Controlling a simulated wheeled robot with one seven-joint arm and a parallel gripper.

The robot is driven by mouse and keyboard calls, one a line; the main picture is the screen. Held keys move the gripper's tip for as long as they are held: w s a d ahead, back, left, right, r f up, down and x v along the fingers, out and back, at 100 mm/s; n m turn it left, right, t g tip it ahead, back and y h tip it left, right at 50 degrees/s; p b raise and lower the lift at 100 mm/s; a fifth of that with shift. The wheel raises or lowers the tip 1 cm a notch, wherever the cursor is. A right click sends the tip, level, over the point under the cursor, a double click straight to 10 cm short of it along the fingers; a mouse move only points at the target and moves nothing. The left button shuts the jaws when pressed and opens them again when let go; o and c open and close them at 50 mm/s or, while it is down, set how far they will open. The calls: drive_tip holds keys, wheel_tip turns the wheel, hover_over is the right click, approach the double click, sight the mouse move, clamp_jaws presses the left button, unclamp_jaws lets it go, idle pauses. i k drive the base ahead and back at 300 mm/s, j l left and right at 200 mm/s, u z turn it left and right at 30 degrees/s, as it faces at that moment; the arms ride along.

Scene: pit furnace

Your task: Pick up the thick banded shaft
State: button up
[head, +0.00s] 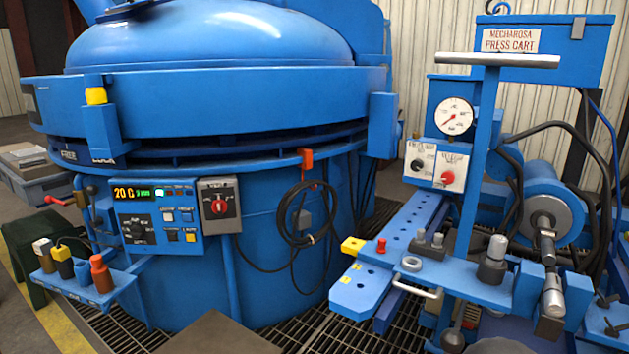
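My gripper is not in view. I cannot tell for sure which piece is the thick banded shaft. A grey metal shaft (551,283) with stepped sections sits at the right on the blue press cart (395,243), beside blue blocks. A short, thick grey cylinder with a lighter top (492,262) stands upright on the cart to its left. Other cylindrical pieces stand on a small blue shelf (85,293) at the left: one with a white top (43,254), one with a yellow top (62,262) and an orange-brown one (101,274).
A large round blue furnace (215,105) with a control panel (158,217) fills the left and middle. A black cable coil (307,215) hangs on it. The cart has a T-shaped handle (497,60), a gauge (454,116) and loose hoses. Dark floor grating (300,330) shows between furnace and cart.

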sight(554, 305)
drive_tip(key=l+z, duration=0.3)
drive_tip(key=l, duration=0.45)
drive_tip(key=l+z, duration=0.35)
drive_tip(key=l, duration=0.45)
drive_tip(key=k, duration=0.05)
